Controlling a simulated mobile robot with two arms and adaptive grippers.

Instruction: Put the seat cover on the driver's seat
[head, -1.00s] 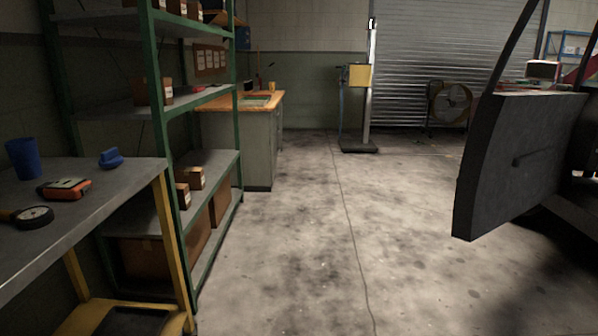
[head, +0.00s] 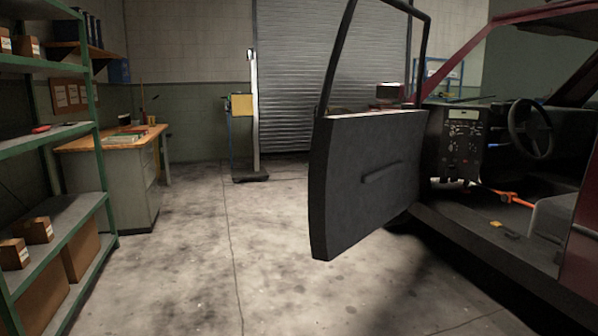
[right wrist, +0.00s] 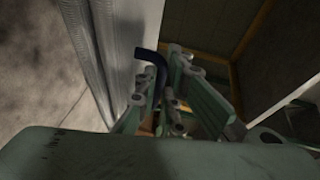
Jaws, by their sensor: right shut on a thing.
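The open car is at the right of the head view. A light grey cushion edge (head: 555,217), likely of the driver's seat, shows at the right border; most of it is cut off or behind the car body. The steering wheel (head: 531,129) is in front of it. In the right wrist view my right gripper (right wrist: 158,92) is shut on a thin, dark blue curved thing (right wrist: 150,60). I cannot tell if this is the seat cover. No other seat cover shows. My left gripper is not in view.
The open dark car door (head: 362,180) stands out into the room, beside the car's sill. An orange-handled thing (head: 510,198) lies on the car floor. A green shelf (head: 60,133) with boxes is at left. The concrete floor (head: 215,270) between is clear.

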